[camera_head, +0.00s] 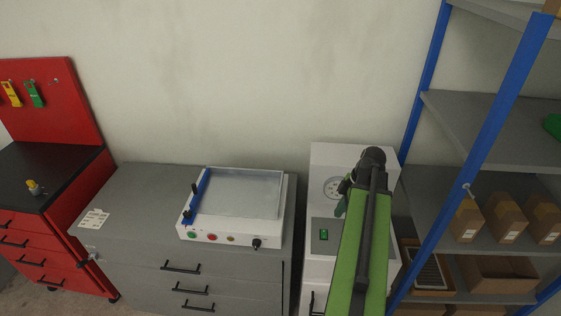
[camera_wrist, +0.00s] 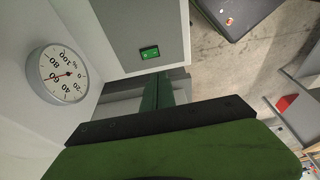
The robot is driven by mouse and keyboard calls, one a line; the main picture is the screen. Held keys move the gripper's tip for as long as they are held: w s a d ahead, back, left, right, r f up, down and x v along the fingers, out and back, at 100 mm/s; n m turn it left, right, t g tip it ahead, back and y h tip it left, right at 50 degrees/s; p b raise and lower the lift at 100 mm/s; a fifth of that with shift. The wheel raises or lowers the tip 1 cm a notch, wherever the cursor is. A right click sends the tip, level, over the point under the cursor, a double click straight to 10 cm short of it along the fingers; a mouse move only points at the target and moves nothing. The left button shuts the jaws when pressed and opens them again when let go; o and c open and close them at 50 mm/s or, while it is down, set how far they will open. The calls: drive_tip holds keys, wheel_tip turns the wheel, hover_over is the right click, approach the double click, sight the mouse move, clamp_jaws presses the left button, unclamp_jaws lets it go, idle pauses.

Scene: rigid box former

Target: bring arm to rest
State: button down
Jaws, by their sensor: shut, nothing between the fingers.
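My green arm reaches up from the bottom right of the head view, raised and bent at its dark wrist. My gripper (camera_head: 342,198) hangs from the wrist in front of the white cabinet machine (camera_head: 325,160). In the wrist view my gripper's dark green fingers (camera_wrist: 163,92) are together, with nothing seen between them. The round dial gauge (camera_wrist: 57,75) and the green switch (camera_wrist: 150,53) of that machine are close by; I cannot tell whether anything touches it.
The white box former (camera_head: 234,207) with a blue bar stands on a grey drawer cabinet (camera_head: 135,200). A red workbench (camera_head: 50,100) is at the left. A blue-post shelf (camera_head: 480,125) with cardboard boxes (camera_head: 505,215) stands close to my arm at the right.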

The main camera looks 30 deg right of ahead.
drive_tip(key=w+a+n, duration=0.1)
drive_tip(key=w+a, duration=0.3)
drive_tip(key=a, duration=0.4)
drive_tip(key=w+a+n+g, duration=0.1)
drive_tip(key=w+a+n, duration=0.1)
drive_tip(key=w+a, duration=0.3)
drive_tip(key=w+a+n, duration=0.2)
drive_tip(key=w+a, duration=0.2)
drive_tip(key=a, duration=0.7)
drive_tip(key=shift+w+a+f+g, duration=0.15)
drive_tip(key=shift+w+g, duration=0.1)
drive_tip(key=shift+g, duration=0.15)
drive_tip(key=a+m+h, duration=0.2)
drive_tip(key=a+m, duration=1.3)
drive_tip(key=a, duration=0.1)
drive_tip(key=shift+s+a+f+h, duration=0.15)
drive_tip(key=shift+a+f+h, duration=0.15)
drive_tip(key=shift+a+f, duration=0.05)
